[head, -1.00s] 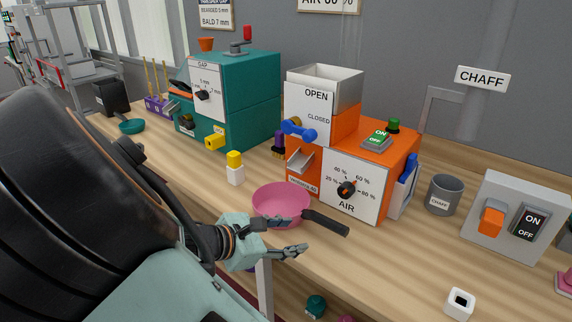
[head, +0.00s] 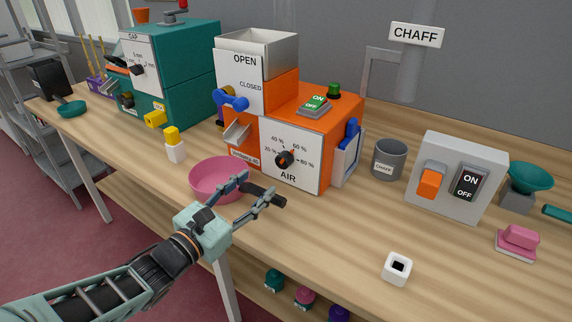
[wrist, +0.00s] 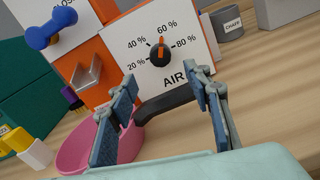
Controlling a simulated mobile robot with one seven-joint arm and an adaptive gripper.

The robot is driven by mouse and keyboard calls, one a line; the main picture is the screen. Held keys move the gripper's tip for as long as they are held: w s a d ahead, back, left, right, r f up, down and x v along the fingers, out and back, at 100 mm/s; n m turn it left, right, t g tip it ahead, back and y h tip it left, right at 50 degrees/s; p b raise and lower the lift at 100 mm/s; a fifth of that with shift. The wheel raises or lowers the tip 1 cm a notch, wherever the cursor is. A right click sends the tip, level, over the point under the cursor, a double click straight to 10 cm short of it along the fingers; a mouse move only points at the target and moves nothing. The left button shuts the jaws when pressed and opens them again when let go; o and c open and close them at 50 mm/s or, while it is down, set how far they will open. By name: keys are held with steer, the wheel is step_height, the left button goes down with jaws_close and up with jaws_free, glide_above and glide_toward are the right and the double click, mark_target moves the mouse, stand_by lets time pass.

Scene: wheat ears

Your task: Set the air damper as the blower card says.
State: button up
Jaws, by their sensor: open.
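The air damper is a black knob with an orange pointer (head: 285,160) on the white AIR dial plate (head: 306,175) of the orange blower. My gripper (head: 257,190) is open and empty, in front of and below the dial, apart from the knob. In the wrist view its fingers (wrist: 164,105) stand wide apart, with the dial beyond them. The blower card is not in view now.
A pink pan (head: 217,180) with a black handle (head: 265,195) lies close by my gripper, before the blower. A grey chaff cup (head: 389,160) and a grey switch box (head: 455,175) stand to the right. A white block (head: 397,269) lies at the front; bench around it is clear.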

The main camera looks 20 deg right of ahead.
mark_target(281, 163)
steer(key=b+x, duration=0.2)
steer(key=x, duration=0.8)
steer(key=shift+w+d, duration=0.15)
steer(key=shift+d, duration=0.05)
steer(key=c, duration=1.1)
steer(key=shift+p, duration=0.4)
steer(key=shift+m, duration=0.5)
steer(key=o, duration=1.1)
